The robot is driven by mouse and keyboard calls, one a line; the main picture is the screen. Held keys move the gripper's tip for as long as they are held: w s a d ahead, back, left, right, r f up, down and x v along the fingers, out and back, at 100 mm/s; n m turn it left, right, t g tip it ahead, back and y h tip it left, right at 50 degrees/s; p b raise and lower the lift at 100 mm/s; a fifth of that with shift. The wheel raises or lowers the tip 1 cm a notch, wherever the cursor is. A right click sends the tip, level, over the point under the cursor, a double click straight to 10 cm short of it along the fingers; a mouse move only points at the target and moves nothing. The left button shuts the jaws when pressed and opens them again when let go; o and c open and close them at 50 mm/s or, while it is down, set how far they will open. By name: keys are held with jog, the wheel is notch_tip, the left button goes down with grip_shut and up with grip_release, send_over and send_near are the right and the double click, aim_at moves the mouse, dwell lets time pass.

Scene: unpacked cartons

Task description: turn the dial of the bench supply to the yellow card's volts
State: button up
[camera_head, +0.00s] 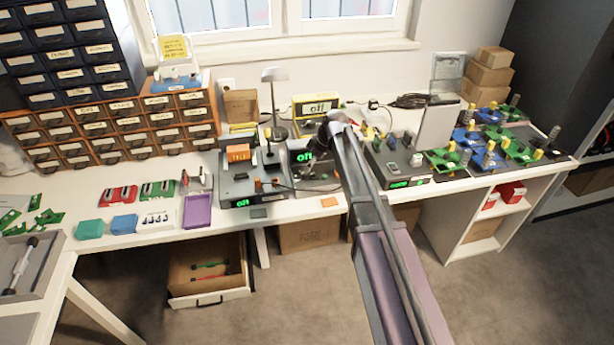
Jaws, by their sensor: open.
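A yellow card (173,48) with small, unreadable writing stands at the back left, above the small drawers. A dark unit with a green display reading "off" (304,157) sits mid-bench; it looks like the bench supply, but I cannot be sure. Its dial cannot be made out, and my arm covers its right side. A yellow unit (316,107) behind it also has a display reading "off". My gripper (323,132) is open, at the far end of my arm, just above and behind the dark unit's display. I cannot tell whether it touches anything.
A grey device (239,188) with an orange block stands to the left. A dark device (388,165) with a green display stands to the right. A lamp (274,100) rises behind. Several green and blue boards (484,157) fill the right end. A lower drawer (209,298) hangs open.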

aim_at(305, 174)
jog(key=shift+b+x, duration=1.6)
jog(key=shift+x, duration=0.45)
grip_shut()
